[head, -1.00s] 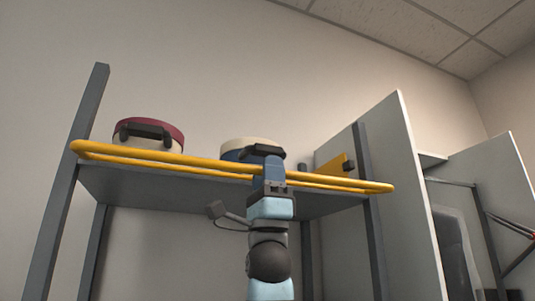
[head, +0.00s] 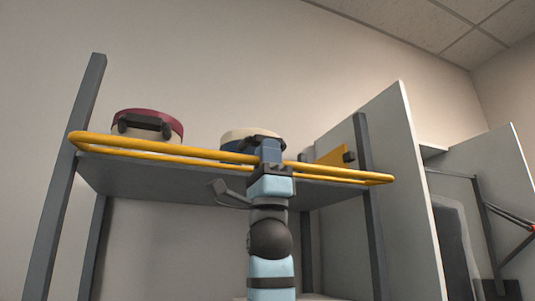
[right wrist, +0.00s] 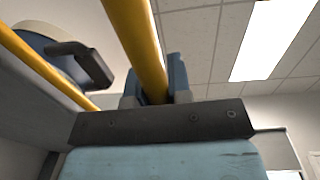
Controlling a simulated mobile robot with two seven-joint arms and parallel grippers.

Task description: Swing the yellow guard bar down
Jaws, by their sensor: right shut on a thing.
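The yellow guard bar (head: 180,143) is a long looped rail across the front of the grey shelf (head: 200,188), near shelf level. My right gripper (head: 270,152) is raised from below and shut on the bar's front tube, right of its middle. In the right wrist view the bar (right wrist: 136,45) passes between the two fingers of the gripper (right wrist: 153,85). My left gripper is not in view.
On the shelf stand a red-lidded round box (head: 147,125), a blue and cream round box (head: 245,136) behind my gripper, and a yellow item (head: 333,156). Grey posts and a pale side panel (head: 395,180) bound the rack. A hanging rail (head: 450,174) shows at right.

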